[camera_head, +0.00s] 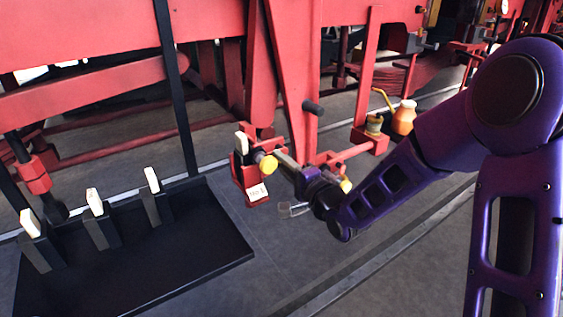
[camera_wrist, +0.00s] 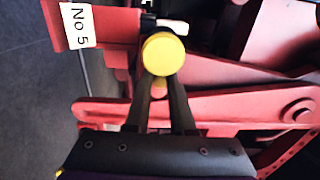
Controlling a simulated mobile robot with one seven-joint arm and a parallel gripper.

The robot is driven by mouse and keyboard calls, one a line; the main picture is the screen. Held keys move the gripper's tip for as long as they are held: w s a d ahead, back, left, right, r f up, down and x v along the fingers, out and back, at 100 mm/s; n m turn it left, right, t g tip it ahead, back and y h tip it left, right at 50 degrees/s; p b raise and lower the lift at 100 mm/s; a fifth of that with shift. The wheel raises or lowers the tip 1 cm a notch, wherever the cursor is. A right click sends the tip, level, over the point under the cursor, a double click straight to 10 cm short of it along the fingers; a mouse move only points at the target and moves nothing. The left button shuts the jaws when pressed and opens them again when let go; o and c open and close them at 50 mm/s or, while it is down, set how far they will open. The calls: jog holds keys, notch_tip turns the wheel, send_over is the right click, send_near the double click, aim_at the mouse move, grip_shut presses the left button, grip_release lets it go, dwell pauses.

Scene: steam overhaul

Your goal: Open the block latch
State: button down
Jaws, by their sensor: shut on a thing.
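The latch shows as a round yellow knob (camera_head: 268,166) on the red block holder (camera_head: 240,178), which hangs below the red frame. A pale block (camera_head: 241,142) stands up at the holder's top, and a white tag (camera_head: 257,192) is on its front. In the wrist view the yellow knob (camera_wrist: 163,53) is at my fingertips, beside the tag reading "No 5" (camera_wrist: 77,25). My gripper (camera_wrist: 161,88) is shut on the latch, with its fingers close together at the knob. The knob hides the exact contact. The gripper (camera_head: 284,160) reaches in from the right in the head view.
A black tray (camera_head: 160,265) at lower left carries several dark holders with pale tops. A red link arm (camera_wrist: 220,107) lies close beside my fingers. Grey floor is clear in front.

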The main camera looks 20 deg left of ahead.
jog(key=shift+f, duration=0.1)
jog(key=shift+d+f+b, duration=0.1)
jog(key=shift+f+b, duration=0.3)
jog(key=shift+f, duration=0.05)
dwell(0.4)
jog(key=shift+w+d+f+b, duration=0.2)
jog(key=shift+w+f+b, duration=0.15)
jog(key=shift+f, duration=0.2)
